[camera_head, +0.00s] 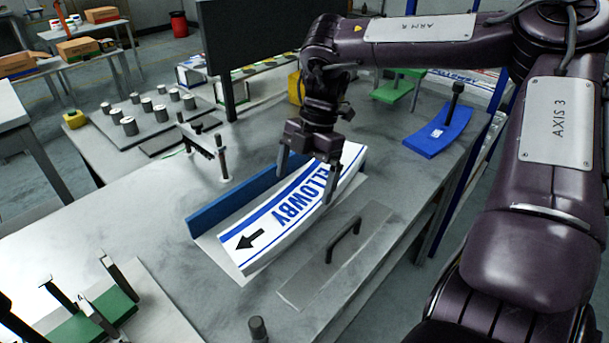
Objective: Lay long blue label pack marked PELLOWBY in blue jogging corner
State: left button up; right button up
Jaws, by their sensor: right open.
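The long label pack (257,228) is white with blue stripes, a black arrow and large blue letters, of which "LLOWBY" shows. It lies face up on the base of the blue jogging corner, alongside its blue wall (225,202). A narrow bare strip shows between wall and pack at the near left end. My right gripper (306,178) is open over the far half of the pack, one finger toward the wall side and one toward the front side. It hides part of the lettering. I cannot tell whether the fingers touch the pack. My left gripper is not in view.
A flat metal plate with a black handle (343,240) lies just right of the pack. A post fixture (208,150) stands behind left, a green fixture (105,305) at the front left, a blue curved holder (440,132) at the right. The table between is clear.

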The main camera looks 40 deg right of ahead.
jog(key=shift+r, duration=0.35)
jog(key=p+v, duration=0.1)
jog(key=v, duration=1.1)
jog(key=shift+w+f, duration=0.1)
